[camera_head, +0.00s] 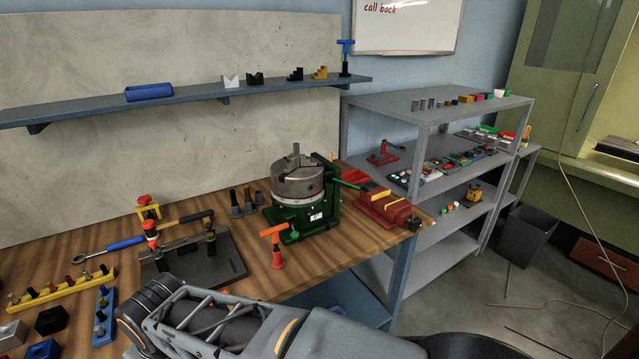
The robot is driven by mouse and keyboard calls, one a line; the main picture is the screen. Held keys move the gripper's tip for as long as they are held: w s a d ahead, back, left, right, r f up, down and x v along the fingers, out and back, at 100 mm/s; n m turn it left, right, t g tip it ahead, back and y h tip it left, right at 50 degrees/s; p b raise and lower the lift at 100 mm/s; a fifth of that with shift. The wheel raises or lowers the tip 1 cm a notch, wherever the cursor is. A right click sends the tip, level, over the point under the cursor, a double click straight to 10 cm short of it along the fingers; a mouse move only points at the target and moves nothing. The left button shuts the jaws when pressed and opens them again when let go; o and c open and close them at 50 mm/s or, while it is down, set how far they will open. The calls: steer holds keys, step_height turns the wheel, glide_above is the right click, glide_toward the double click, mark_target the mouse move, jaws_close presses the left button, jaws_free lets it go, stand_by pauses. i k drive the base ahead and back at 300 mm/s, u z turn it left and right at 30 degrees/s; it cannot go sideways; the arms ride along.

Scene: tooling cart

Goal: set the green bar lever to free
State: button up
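A green rotary table (315,205) stands on the wooden bench and carries a grey three-jaw chuck (298,180). A thin green bar lever (347,185) sticks out from its right side, sloping slightly down to the right. Its far end comes close to the red vise; I cannot tell whether they touch. I cannot read any lever mark at this size. A small green knob (295,236) sits low at the front of the rotary table. My arm crosses the bottom of the view; my gripper is not in view.
A red vise (385,207) with yellow jaws stands right of the rotary table, near the bench's right end. An orange T-handled tool (275,245) stands in front. A dark clamping fixture (195,262) is to the left. Grey shelves (430,106) stand at right.

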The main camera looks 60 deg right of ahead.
mark_target(330, 180)
steer(key=i, duration=0.3)
steer(key=z, duration=2.55)
steer(key=k, duration=1)
steer(key=z, duration=0.8)
steer(key=i, duration=0.8)
steer(key=u, duration=0.65)
steer(key=i, duration=0.55)
steer(key=u, duration=0.45)
